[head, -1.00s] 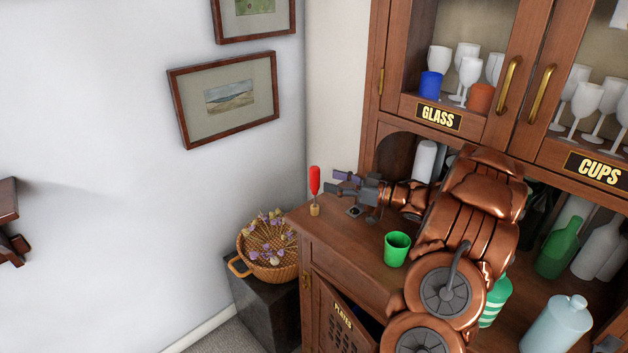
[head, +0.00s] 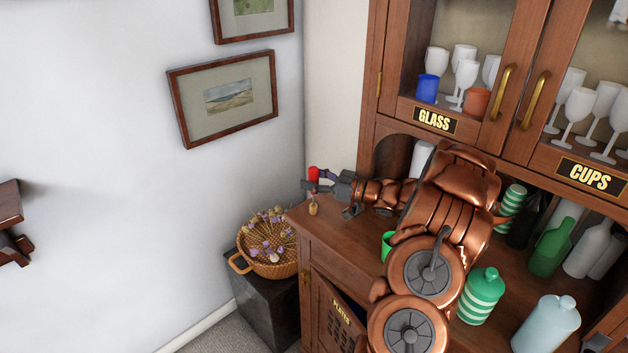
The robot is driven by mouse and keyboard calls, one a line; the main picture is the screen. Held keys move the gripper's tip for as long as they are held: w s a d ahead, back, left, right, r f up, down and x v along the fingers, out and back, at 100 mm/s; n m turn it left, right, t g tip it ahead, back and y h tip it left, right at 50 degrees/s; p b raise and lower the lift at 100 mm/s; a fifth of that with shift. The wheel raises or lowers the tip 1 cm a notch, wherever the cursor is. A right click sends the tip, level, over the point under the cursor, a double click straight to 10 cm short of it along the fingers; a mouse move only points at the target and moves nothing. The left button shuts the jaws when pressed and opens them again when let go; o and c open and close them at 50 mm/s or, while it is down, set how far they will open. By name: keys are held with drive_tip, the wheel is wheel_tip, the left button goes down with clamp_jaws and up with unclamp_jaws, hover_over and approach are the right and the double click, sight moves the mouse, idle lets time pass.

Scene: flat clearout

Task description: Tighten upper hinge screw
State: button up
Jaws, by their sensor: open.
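A screwdriver with a red handle (head: 313,174) stands upright in a small tan holder (head: 313,209) at the cabinet counter's left corner. My gripper (head: 314,184) is open at the handle, its fingers overlapping it in the picture. I cannot tell whether they touch it. A brass hinge (head: 379,84) shows on the left edge of the upper glass door. Another small brass piece (head: 305,279) shows by the lower door (head: 340,318) marked PLATES, which stands ajar. The screws are too small to make out.
A green cup (head: 387,245) is partly hidden behind my arm. A striped green bottle (head: 481,296), a pale blue bottle (head: 545,325) and other bottles stand on the counter to the right. A flower basket (head: 270,262) sits on a dark box at the left.

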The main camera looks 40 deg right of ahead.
clamp_jaws()
idle(0.3)
drive_tip(key=shift+r, duration=0.1)
